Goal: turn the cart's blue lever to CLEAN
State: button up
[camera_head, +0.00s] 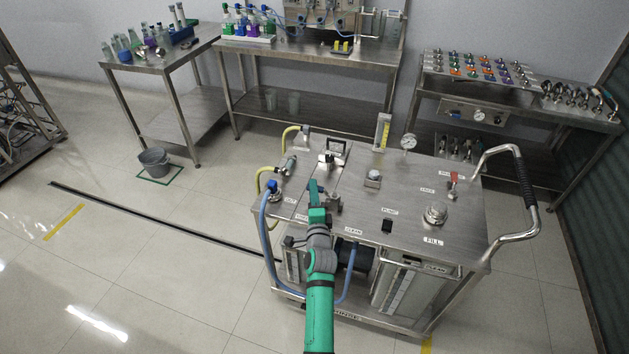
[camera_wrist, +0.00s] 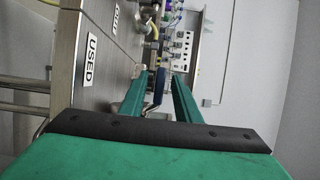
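The cart (camera_head: 405,178) has a steel top with printed labels, including CLEAN (camera_head: 353,232) and USED (camera_head: 302,217). In the wrist view, the blue lever (camera_wrist: 160,84) on a bent metal stem shows between my gripper's fingers (camera_wrist: 160,95), with gaps on both sides. I cannot tell how deep it lies between them. The USED label (camera_wrist: 91,58) is to its left there. In the head view, my green gripper (camera_head: 316,188) reaches over the cart's left part. My gripper and arm hide the lever there, so its exact setting cannot be told.
Steel benches line the back wall. The floor at left is mostly clear.

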jog(key=shift+w, duration=2.9)
grip_shut()
